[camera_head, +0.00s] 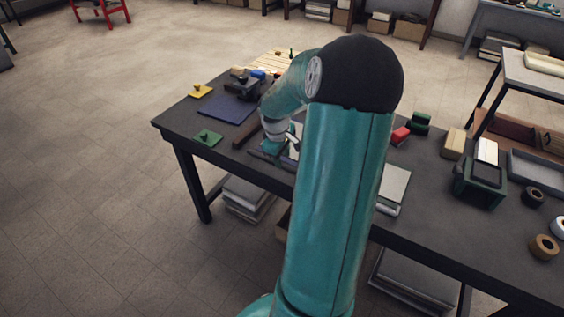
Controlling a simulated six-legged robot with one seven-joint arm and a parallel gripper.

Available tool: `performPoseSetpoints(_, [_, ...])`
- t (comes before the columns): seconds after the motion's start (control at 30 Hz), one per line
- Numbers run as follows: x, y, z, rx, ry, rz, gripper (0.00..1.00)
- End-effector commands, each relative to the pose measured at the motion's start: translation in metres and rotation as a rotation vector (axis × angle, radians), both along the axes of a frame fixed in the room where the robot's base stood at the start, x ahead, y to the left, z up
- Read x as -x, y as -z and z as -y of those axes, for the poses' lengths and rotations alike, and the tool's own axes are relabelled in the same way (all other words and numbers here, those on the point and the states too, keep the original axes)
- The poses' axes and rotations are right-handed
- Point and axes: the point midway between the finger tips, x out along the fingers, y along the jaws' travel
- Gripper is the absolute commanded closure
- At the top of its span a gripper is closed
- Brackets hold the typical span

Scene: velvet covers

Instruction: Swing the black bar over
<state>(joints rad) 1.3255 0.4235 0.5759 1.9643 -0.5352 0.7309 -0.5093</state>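My arm reaches over the dark workbench (425,205), and its upper link hides the middle of the bench. My gripper (287,149) is low over the bench's front part, pointing down beside a pale flat piece and a dark strip (262,156). It is too small and partly covered to tell whether its fingers are open or shut. A dark brownish bar (246,135) lies on the bench just left of my gripper, apart from it. I cannot tell for sure which dark piece is the black bar.
A dark blue mat (228,108), a green plate with a knob (206,138) and a yellow one (200,91) lie at the left. A dark green box (480,181), tape rolls (544,247) and a grey tray (540,171) crowd the right. The floor at left is clear.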

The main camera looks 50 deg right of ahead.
Motion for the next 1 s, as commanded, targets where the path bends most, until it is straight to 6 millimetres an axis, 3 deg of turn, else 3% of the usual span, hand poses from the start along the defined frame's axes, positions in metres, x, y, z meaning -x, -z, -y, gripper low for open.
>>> performPoseSetpoints(0.2, [-0.002,0.028,0.003,-0.001,-0.004,0.000,0.64])
performPoseSetpoints(0.53, [-0.002,0.032,0.004,0.001,-0.003,0.001,0.64])
performPoseSetpoints(0.57, [-0.002,0.032,0.004,0.001,-0.003,0.001,0.66])
performPoseSetpoints(0.73, [-0.002,0.032,0.004,0.001,-0.003,0.001,0.99])
performPoseSetpoints(1.0, [-0.002,0.032,0.005,-0.002,-0.002,0.001,1.00])
